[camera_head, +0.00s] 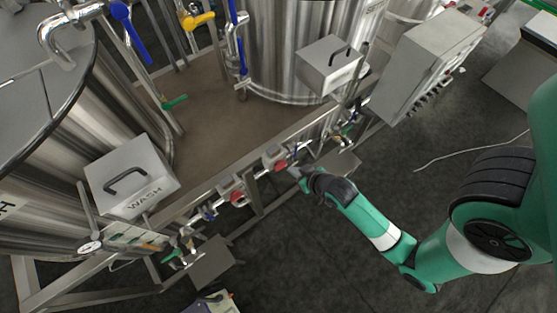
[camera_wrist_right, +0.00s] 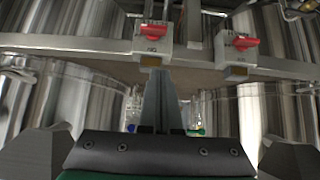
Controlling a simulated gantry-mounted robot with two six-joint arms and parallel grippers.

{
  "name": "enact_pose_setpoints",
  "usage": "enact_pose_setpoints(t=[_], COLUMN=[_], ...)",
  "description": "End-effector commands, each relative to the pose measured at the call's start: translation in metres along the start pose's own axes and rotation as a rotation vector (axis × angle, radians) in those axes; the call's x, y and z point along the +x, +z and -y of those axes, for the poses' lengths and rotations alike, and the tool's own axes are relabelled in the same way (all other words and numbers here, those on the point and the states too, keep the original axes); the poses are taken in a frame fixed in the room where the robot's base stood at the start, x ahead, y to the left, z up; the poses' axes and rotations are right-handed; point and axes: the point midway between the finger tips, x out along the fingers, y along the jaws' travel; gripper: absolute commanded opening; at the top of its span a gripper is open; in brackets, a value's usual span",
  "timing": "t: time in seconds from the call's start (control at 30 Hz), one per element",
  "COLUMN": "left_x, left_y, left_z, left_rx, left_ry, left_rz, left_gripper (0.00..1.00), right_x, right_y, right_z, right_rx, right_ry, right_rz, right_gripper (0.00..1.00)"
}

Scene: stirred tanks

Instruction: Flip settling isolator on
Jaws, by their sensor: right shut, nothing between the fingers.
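Two isolators with red handles sit on the metal rail between the tanks. One red-handled isolator (camera_head: 281,165) is close to my right gripper in the head view, and the other (camera_head: 237,198) is further left. In the right wrist view, one red handle (camera_wrist_right: 153,30) is just beyond the fingertips and another red handle (camera_wrist_right: 238,43) is to the right. Their labels are too small to read, so I cannot tell which is the settling one. My right gripper (camera_head: 298,172) is shut and empty, apart from the handles as far as I can tell. My left gripper is out of view.
Steel tanks (camera_head: 290,50) stand behind the rail. A grey box marked WASH (camera_head: 132,178) is at the left, and a similar box (camera_head: 330,64) is at the upper right. A large grey cabinet (camera_head: 425,60) stands at the right. Pipes and valves line the rail. The dark floor in front is mostly clear.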

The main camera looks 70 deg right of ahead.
Motion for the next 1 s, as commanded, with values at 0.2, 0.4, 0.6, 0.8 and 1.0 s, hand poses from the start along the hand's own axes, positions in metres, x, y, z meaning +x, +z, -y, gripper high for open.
enact_pose_setpoints(t=[0.2,0.4,0.6,0.8,1.0], left_x=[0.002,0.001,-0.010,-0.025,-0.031], left_y=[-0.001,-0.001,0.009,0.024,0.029], left_z=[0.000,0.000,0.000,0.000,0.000], left_rx=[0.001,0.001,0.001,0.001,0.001], left_ry=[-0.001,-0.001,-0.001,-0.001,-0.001], left_rz=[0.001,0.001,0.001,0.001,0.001], left_gripper=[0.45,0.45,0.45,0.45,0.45], right_x=[-0.002,0.000,0.022,0.064,0.105], right_y=[-0.003,-0.003,-0.001,-0.002,-0.002], right_z=[-0.003,-0.003,-0.003,-0.003,-0.003], right_rx=[0.007,0.007,0.007,0.007,0.007], right_ry=[0.007,0.006,0.006,0.006,0.006], right_rz=[-0.002,-0.003,-0.005,-0.004,-0.001], right_gripper=[0.00,0.00,0.00,0.00,0.00])
